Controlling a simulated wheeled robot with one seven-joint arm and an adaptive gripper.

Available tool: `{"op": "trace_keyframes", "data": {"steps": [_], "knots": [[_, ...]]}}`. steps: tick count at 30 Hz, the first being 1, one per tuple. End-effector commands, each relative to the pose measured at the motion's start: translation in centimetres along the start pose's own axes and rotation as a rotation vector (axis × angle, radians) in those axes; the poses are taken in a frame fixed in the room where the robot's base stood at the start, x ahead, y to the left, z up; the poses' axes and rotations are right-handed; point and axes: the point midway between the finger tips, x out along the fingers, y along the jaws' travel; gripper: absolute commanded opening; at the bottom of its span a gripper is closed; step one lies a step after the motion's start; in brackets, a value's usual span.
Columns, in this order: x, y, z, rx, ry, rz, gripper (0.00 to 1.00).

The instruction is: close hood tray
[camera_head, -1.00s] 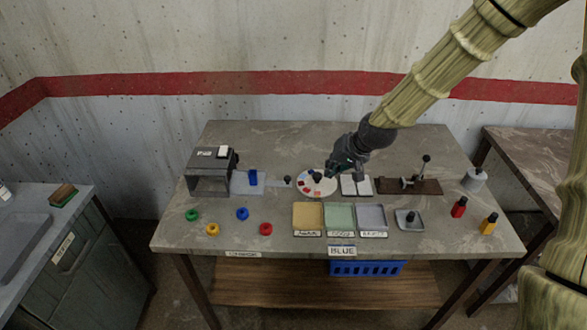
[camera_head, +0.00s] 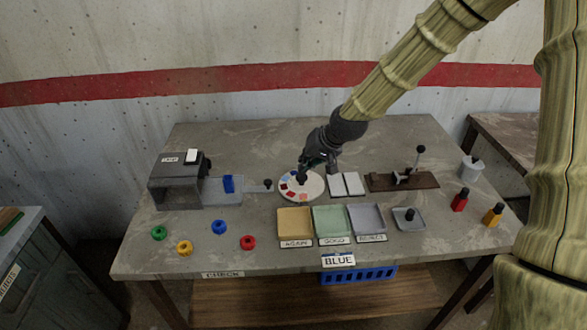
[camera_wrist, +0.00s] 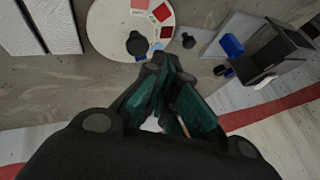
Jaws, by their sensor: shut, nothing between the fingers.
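The grey hood box (camera_head: 176,188) stands at the left of the table. Its pale blue tray (camera_head: 212,197) sticks out to the right with a blue block (camera_head: 229,184) on it. A thin rod runs right from the tray to a dark knob (camera_head: 268,184). My gripper (camera_head: 318,166) is shut and empty, above the back right of the white disc, to the right of the knob. In the wrist view, the shut fingers (camera_wrist: 172,72) hang in front, with the hood (camera_wrist: 268,52) and the knob (camera_wrist: 188,41) beyond at upper right.
The white disc (camera_head: 313,184) with coloured patches and a dark knob lies beside the rod's end. A white two-part plate (camera_head: 347,184) and a brown lever board (camera_head: 418,181) are to the right. Coloured trays and rings lie in front. The table's back is clear.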

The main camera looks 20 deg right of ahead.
Motion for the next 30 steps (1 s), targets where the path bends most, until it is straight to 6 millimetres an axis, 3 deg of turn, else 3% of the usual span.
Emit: {"op": "trace_keyframes", "data": {"steps": [28, 30], "knots": [[9.2, 0.2, 0.0, 0.002, -0.001, 0.003, 0.0], [9.6, -0.6, -0.1, -0.001, 0.0, 0.002, 0.0]]}}
